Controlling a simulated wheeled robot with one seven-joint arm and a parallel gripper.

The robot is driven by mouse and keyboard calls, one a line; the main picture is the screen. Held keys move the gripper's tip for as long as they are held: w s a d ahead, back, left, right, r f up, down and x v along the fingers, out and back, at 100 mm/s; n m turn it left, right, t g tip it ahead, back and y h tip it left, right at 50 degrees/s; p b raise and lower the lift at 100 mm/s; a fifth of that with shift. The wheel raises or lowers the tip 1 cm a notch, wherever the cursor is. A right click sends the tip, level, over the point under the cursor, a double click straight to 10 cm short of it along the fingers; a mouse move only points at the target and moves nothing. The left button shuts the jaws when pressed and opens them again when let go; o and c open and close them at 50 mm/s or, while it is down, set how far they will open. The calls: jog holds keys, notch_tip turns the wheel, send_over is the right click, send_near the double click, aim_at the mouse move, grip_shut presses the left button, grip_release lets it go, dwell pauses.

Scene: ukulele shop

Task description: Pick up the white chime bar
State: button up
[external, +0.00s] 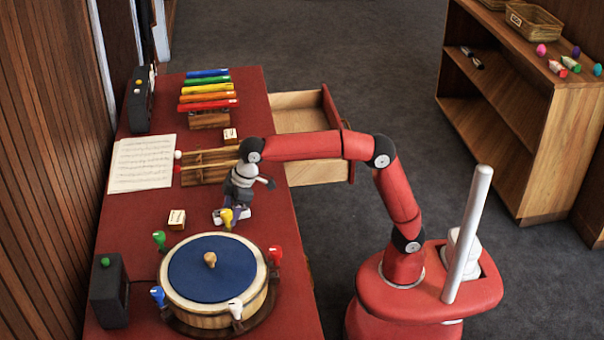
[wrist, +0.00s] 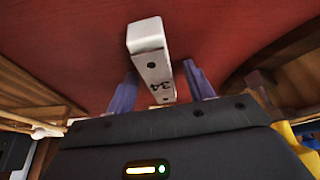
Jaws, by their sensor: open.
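The white chime bar (wrist: 150,52) lies on the red table top, with black "34" and dark holes on it. In the wrist view my gripper (wrist: 161,78) is open, with one purple finger on each side of the bar. The near end of the bar is hidden behind the gripper body. In the external view the bar (external: 247,212) shows only partly beneath my gripper (external: 236,211), just behind the round drum. Whether the fingers touch the bar cannot be told.
The blue-topped drum (external: 212,268) with coloured pegs stands close in front; its yellow peg (external: 226,218) is near my gripper. A small wooden block (external: 177,219) lies to the left. Mallets on a wooden rack (external: 205,166), sheet music (external: 143,162) and an open drawer (external: 318,172) lie beyond.

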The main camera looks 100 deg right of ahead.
jog(key=c, duration=1.1)
